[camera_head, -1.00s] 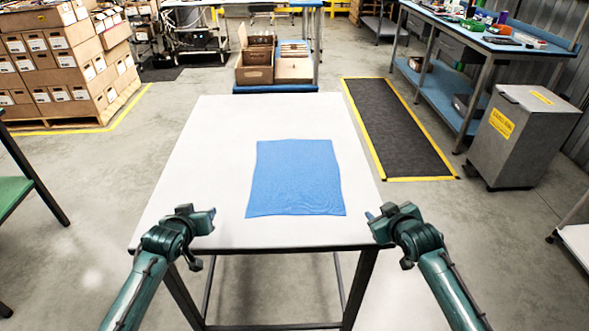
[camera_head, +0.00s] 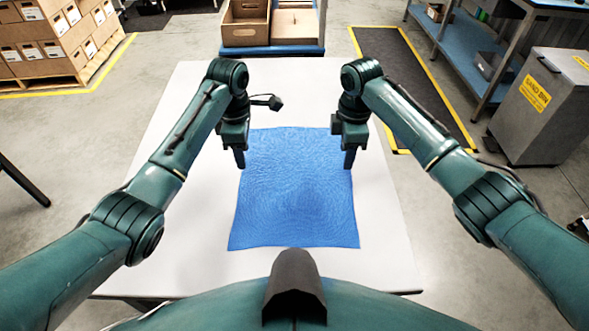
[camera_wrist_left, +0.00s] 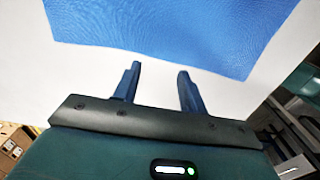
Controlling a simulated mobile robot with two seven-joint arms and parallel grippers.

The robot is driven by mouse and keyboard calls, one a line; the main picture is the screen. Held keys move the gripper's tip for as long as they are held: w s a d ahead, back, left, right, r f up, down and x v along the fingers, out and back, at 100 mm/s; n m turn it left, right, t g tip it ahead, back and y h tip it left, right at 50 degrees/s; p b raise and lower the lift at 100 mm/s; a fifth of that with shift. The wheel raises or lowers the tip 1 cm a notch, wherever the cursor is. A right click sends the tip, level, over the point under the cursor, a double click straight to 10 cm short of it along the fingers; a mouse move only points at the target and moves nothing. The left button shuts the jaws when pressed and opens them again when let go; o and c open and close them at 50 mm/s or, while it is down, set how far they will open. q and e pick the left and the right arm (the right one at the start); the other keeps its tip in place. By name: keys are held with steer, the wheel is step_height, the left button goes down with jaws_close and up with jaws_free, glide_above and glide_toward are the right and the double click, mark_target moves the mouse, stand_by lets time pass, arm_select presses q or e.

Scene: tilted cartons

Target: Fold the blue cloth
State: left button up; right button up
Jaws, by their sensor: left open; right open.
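The blue cloth (camera_head: 295,195) lies flat and spread out on the white table, roughly rectangular with slightly wavy edges. My left gripper (camera_head: 240,164) points down at the cloth's left edge, near its far left corner. My right gripper (camera_head: 348,166) points down at the cloth's right edge, near its far right corner. In the left wrist view, the two fingers of my left gripper (camera_wrist_left: 155,80) are apart with nothing between them, and the cloth (camera_wrist_left: 170,30) lies beyond their tips. My right gripper is open, though its fingers are seen nearly edge-on. Both arms hide parts of the table.
The white table (camera_head: 185,245) is bare around the cloth. An open carton (camera_head: 246,28) stands on a blue surface beyond the table. A grey bin (camera_head: 545,105) and a dark floor mat (camera_head: 400,85) are to the right. Stacked boxes (camera_head: 55,45) stand at the back left.

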mark_target(247, 179)
arm_select(q)
step_height(247, 179, down, 7)
steer(key=shift+s, duration=0.15)
arm_select(e)
step_height(247, 179, down, 7)
steer(key=shift+s+r, duration=0.1)
steer(key=shift+s, duration=0.05)
arm_select(q)
steer(key=shift+f, duration=0.2)
arm_select(e)
steer(key=shift+f, duration=0.3)
arm_select(q)
steer(key=shift+c, duration=0.4)
arm_select(e)
steer(key=shift+r, duration=0.1)
steer(key=shift+c, duration=0.4)
arm_select(q)
jaws_close()
arm_select(e)
jaws_close()
arm_select(q)
steer(key=shift+r, duration=0.2)
arm_select(e)
steer(key=shift+r, duration=0.1)
